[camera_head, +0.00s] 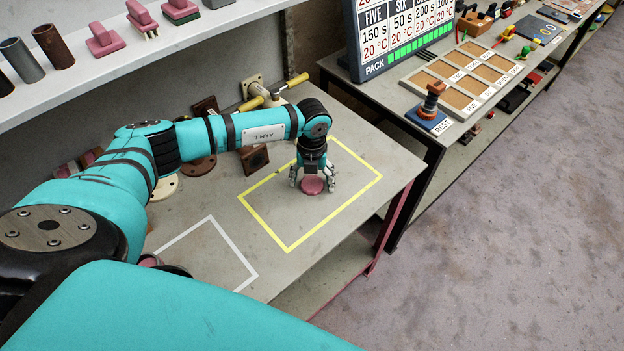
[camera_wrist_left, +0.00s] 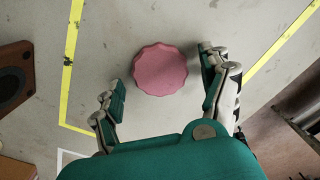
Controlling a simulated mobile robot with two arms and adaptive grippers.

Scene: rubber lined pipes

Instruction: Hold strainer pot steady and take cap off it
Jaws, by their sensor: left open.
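A pink round cap (camera_head: 312,187) with a scalloped edge lies inside the yellow outline on the grey table. It also shows in the left wrist view (camera_wrist_left: 160,70), flat face up. My left gripper (camera_head: 312,181) points down at it, open, with a finger on either side and gaps between the fingers and the cap in the left wrist view. I cannot make out a strainer pot for certain. A dark round thing (camera_head: 177,270) with a pinkish part beside it sits at the table's left, mostly hidden behind my left arm. My right gripper is not in view.
The yellow outline (camera_head: 264,228) is otherwise clear, as is a white outline (camera_head: 232,252) nearer me. Brown blocks and a yellow-handled valve (camera_head: 263,98) stand along the table's back. A second table with a display panel (camera_head: 405,37) and wooden tray (camera_head: 466,78) stands at right.

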